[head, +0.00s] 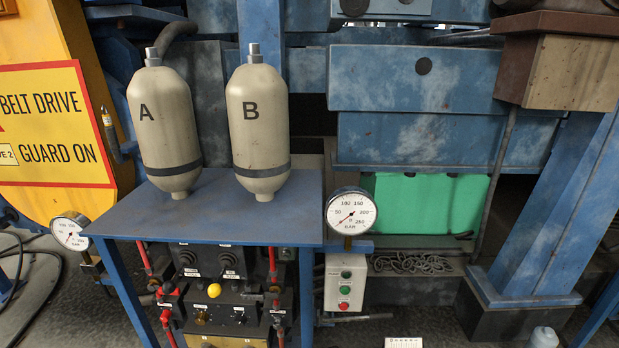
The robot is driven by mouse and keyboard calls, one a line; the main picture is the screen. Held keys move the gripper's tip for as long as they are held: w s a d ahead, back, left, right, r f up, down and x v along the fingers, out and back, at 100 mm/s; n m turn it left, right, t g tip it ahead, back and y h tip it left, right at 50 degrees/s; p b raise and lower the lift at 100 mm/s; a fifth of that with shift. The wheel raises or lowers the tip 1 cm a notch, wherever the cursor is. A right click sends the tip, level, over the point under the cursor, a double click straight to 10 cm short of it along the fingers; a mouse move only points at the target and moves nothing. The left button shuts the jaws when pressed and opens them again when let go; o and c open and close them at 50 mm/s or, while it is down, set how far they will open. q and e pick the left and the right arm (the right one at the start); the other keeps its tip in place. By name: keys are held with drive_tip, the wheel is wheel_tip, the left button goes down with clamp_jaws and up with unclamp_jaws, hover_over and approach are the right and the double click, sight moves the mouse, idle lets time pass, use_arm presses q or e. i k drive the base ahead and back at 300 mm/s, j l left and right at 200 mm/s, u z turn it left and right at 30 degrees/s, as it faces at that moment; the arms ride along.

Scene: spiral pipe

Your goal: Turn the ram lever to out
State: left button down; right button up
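No gripper of mine is in view. Under the blue table stands a black control block (212,262) with small white labels, too small to read. A yellow ball knob (214,290) sticks out at its middle; it may be the end of a lever, but its shaft and tilt cannot be told. Red handles show beside the block, one at the left (143,257) and one at the right (272,260). I cannot tell which part is the ram lever, nor its setting.
A round gauge (351,212) stands above a push-button box (346,283) at the right. Another gauge (70,231) is at the left.

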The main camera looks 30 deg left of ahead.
sight(215, 289)
drive_tip(key=u, duration=1.55)
